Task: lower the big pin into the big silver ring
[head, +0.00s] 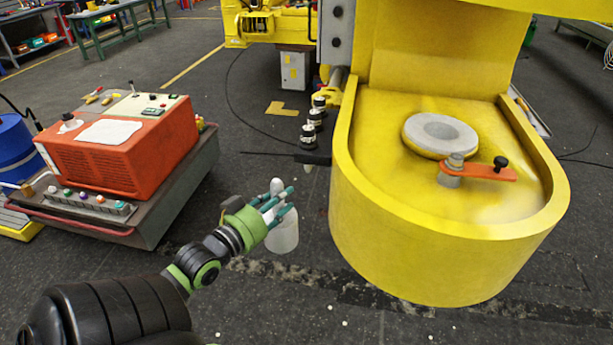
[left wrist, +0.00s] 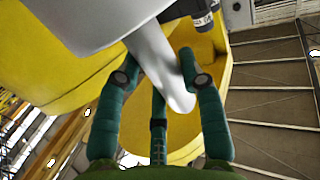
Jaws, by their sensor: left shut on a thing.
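The big pin (head: 283,238) is pale silver-white, with a wide cylinder below and a narrower rounded end above. My left gripper (head: 272,207) has its teal fingers closed around the narrower part. The pin hangs roughly upright above the floor, left of the yellow boom and apart from the ring. In the left wrist view the narrow shaft (left wrist: 160,62) lies between the fingers (left wrist: 165,95), with the wide body beyond. The big silver ring (head: 440,148) lies flat on the boom's recessed yellow top, its middle unfilled. My right gripper is not in view.
The yellow boom end (head: 430,250) has a raised rim around the recess. An orange lever (head: 485,171) on a silver post sits just in front of the ring. A cart with an orange box (head: 120,150) stands left. Several black-and-white cylinders (head: 309,135) are beside the boom.

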